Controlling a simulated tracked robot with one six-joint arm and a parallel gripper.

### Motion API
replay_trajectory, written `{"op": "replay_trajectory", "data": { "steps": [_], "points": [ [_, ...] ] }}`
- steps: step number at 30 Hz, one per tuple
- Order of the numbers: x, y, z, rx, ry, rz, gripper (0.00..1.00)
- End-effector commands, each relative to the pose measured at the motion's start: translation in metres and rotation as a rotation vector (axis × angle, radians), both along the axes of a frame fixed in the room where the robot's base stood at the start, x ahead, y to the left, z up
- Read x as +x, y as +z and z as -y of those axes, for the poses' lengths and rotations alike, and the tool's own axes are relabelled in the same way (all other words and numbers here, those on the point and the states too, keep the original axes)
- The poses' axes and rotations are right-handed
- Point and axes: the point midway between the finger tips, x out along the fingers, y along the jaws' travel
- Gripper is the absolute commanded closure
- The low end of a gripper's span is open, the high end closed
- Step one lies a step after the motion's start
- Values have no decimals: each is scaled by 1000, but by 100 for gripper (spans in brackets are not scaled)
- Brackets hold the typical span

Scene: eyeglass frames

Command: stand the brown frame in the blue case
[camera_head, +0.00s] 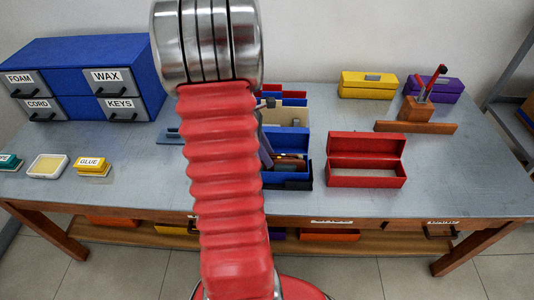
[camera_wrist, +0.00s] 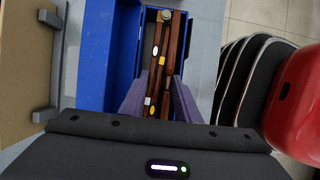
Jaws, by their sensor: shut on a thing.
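The brown frame (camera_wrist: 167,70) shows in the wrist view as dark brown bars, folded lengthwise, with small white and yellow marks. My gripper (camera_wrist: 158,98) is shut on it, a finger on each side. The frame is over or inside the open blue case (camera_wrist: 111,50); I cannot tell whether it touches the bottom. In the head view the blue case (camera_head: 290,184) stands right of my arm. A bit of the brown frame (camera_head: 291,160) shows at its opening. My arm hides the case's left part and most of my gripper.
An open red case (camera_head: 366,181) stands just right of the blue one. A beige panel (camera_head: 290,113) is behind it. A blue drawer cabinet (camera_head: 85,55) stands left.

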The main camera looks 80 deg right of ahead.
Motion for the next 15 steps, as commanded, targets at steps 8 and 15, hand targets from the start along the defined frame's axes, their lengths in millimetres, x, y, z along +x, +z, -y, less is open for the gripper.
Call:
{"op": "replay_trajectory", "data": {
  "steps": [8, 15],
  "points": [
    [0, 0, 0, 0, 0, 0, 54],
    [0, 0, 0, 0, 0, 0, 49]
  ]
}}
